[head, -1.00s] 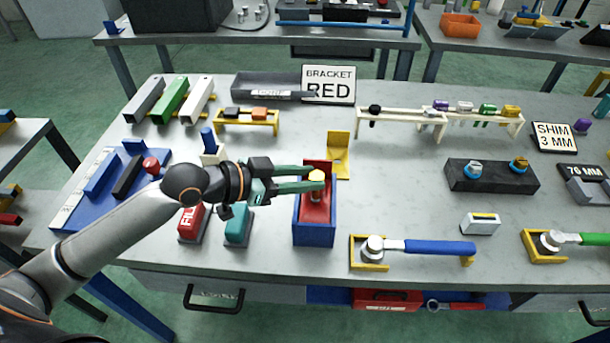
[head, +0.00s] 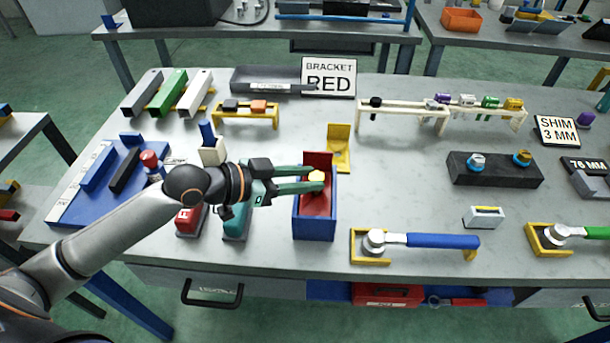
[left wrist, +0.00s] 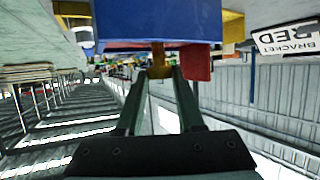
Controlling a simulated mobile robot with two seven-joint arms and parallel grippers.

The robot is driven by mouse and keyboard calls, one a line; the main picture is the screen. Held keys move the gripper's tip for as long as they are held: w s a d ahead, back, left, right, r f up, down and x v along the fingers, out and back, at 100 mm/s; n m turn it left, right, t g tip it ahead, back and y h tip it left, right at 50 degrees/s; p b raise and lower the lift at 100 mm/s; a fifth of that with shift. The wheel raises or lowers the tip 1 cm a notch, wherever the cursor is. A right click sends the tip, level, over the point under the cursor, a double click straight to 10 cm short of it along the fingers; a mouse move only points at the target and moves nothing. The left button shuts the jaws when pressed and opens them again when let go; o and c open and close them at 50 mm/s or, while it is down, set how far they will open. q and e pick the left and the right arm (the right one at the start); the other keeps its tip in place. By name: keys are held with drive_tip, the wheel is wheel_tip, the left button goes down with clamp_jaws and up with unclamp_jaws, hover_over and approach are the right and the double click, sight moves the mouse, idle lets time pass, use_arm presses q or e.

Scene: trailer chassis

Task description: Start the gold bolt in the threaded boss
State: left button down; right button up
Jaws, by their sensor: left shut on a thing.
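The gold bolt (head: 316,177) stands upright over the red bracket (head: 318,160) in the blue fixture (head: 314,228). My left gripper (head: 314,181) comes in level from the left with its green fingers shut on the bolt near its head. In the left wrist view the gold bolt (left wrist: 158,62) is between the fingertips of my left gripper (left wrist: 160,73), and its shank runs to the blue fixture (left wrist: 125,25). The threaded boss is hidden, so I cannot tell whether the threads are engaged. My right gripper is not in view.
A yellow bracket (head: 338,145) stands just behind the fixture. The bench between is clear.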

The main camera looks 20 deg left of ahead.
use_arm(q)
drive_tip(key=shift+f+b, duration=0.55)
drive_tip(key=shift+f, duration=0.3)
drive_tip(key=shift+c, duration=2.2)
unclamp_jaws()
drive_tip(key=shift+f, duration=0.1)
drive_tip(key=shift+c, duration=0.2)
drive_tip(key=shift+c, duration=0.2)
wheel_tip(320, 180, up, 5)
drive_tip(key=p, duration=0.5)
wheel_tip(320, 180, up, 2)
drive_tip(key=shift+r+p, duration=0.1)
drive_tip(key=shift+p, duration=0.2)
